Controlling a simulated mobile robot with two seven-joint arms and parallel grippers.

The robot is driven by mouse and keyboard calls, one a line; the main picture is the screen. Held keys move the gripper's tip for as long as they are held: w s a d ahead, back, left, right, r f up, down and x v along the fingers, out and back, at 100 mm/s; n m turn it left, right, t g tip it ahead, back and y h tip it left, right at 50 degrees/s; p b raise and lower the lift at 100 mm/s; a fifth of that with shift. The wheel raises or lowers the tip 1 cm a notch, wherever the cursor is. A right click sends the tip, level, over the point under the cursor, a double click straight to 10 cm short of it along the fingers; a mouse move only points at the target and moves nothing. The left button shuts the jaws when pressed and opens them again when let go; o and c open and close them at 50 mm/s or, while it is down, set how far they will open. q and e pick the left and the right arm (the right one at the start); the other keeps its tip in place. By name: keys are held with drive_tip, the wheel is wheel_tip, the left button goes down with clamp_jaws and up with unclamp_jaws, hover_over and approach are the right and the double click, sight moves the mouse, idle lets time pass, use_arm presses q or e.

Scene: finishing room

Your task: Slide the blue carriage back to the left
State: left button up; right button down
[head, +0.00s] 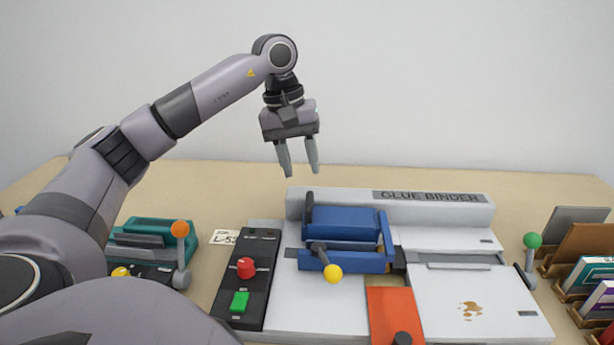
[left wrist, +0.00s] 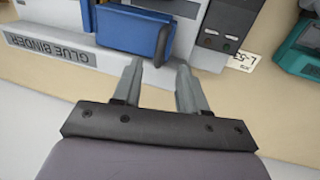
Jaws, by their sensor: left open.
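The blue carriage (head: 345,225) sits on the glue binder (head: 440,213), toward the left part of its bed. A lever with a yellow knob (head: 333,274) sticks out at its front. In the left wrist view the carriage (left wrist: 130,35) shows beyond the fingertips. My left gripper (head: 299,172) is open and empty, above and behind the binder's back rail, up and left of the carriage. In the left wrist view its two fingers (left wrist: 158,75) stand apart with nothing between them. My right gripper is not in view.
A black control panel (head: 248,270) with a red knob and a green button lies left of the carriage. An orange plate (head: 396,312) lies in front. A green-knobbed lever (head: 532,241) and book racks stand right. A teal device (head: 152,233) stands left, partly behind my arm.

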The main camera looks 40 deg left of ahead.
sight(308, 200)
use_arm(q)
drive_tip(key=shift+x, duration=3.5)
drive_tip(key=shift+s, duration=0.15)
clamp_jaws()
